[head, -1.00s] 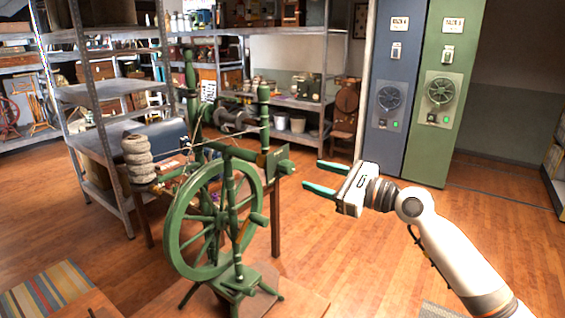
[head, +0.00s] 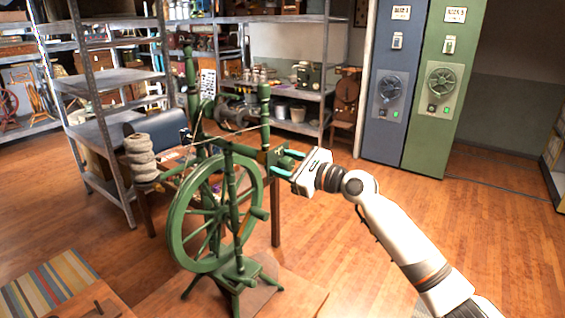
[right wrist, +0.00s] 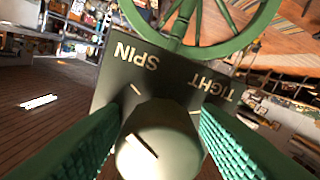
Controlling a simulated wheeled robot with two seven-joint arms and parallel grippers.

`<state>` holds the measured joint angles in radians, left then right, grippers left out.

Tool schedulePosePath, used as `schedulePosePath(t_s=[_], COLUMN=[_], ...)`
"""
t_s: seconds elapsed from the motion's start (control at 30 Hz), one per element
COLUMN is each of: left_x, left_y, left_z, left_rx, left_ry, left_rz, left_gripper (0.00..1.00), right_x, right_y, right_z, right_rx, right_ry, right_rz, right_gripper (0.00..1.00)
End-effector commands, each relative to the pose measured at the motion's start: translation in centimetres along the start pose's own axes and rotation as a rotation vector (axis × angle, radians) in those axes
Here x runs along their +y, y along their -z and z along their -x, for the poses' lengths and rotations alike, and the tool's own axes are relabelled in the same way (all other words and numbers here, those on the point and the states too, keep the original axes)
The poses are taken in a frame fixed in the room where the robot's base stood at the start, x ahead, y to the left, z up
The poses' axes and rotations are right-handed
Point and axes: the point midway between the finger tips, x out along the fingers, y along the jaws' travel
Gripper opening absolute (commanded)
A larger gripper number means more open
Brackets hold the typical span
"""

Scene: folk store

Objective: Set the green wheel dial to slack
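The green spinning wheel (head: 215,215) stands on a low wooden platform in the head view. Its dial is a pale green round knob (right wrist: 160,145) on a dark plate (right wrist: 165,75) in the right wrist view. The plate reads SPIN at upper left and TIGHT at right, each with a white tick. No SLACK label shows. A white line on the knob slants from upper left to lower right. My right gripper (head: 283,162) has its teal fingers apart, one on each side of the knob. I cannot tell whether they touch it. My left gripper is not in view.
Wool-like coils (head: 141,158) are stacked at the wheel's left. A metal shelf (head: 107,78) stands behind it at left. Blue (head: 388,130) and green (head: 430,140) cabinets with fans stand at back right. The floor at right is clear.

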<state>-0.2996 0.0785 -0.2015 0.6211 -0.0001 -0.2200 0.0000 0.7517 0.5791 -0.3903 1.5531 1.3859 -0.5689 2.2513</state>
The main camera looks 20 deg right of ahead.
Motion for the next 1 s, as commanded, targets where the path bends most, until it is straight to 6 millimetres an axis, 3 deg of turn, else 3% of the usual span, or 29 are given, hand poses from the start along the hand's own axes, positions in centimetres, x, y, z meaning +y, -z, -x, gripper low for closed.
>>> schedulePosePath(t_s=[0.03,0.23,0.63,1.0], left_x=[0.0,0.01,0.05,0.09], left_y=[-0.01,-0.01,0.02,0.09], left_z=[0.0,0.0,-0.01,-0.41], left_rx=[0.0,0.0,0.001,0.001], left_ry=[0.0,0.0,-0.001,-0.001], left_rz=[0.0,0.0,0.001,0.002], left_gripper=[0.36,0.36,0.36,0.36], right_x=[0.01,0.01,0.0,-0.09], right_y=[-0.01,-0.01,-0.05,-0.13], right_z=[0.02,0.04,0.05,0.03], right_rx=[0.0,0.0,0.0,0.0], right_ry=[0.0,0.0,-0.001,-0.001], right_rz=[0.0,0.0,0.087,0.393], right_gripper=[0.38,0.08,0.08,0.08])
